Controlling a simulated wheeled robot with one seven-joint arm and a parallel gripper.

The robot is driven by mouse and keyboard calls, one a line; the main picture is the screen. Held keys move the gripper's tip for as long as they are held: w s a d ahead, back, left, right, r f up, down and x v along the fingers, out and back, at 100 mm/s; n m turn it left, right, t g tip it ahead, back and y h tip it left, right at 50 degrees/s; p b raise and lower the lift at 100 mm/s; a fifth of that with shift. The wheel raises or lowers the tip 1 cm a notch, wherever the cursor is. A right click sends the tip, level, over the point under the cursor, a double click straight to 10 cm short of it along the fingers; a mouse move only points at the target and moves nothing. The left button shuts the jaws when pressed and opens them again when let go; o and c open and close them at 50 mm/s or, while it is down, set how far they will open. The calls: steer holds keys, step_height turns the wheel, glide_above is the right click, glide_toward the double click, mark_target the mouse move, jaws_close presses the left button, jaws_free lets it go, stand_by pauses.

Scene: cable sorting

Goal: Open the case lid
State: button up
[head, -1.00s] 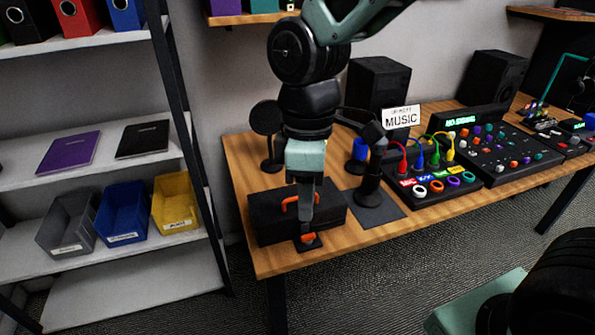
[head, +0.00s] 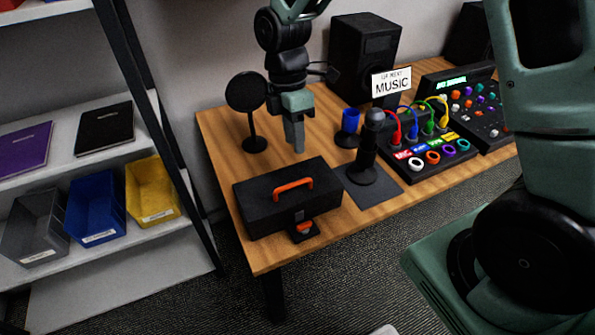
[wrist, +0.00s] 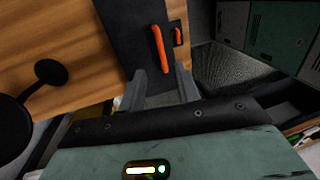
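The black case (head: 255,205) lies on the near left part of the table with its lid down. An orange handle (head: 293,185) is on its top. A small black latch piece with orange (head: 304,229) sits at its front edge. My gripper (head: 298,148) points down behind the case, above the table and apart from the case. In the wrist view the fingers of my gripper (wrist: 160,82) are spread with nothing between them. The case (wrist: 132,28), orange handle (wrist: 157,48) and latch (wrist: 178,37) show beyond the fingertips.
A microphone on a stand (head: 368,150) is close to the case's right side. A round black disc on a stand (head: 246,92) is behind the case. A blue cup (head: 348,128) and a panel with coloured cables (head: 425,150) are further right. Shelves with bins (head: 95,208) stand left.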

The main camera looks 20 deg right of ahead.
mark_target(288, 187)
steer(key=f, duration=0.3)
steer(key=s+f, duration=0.1)
steer(key=f, duration=0.2)
steer(key=s+f, duration=0.1)
steer(key=f, duration=0.2)
steer(key=shift+f, duration=0.25)
jaws_close()
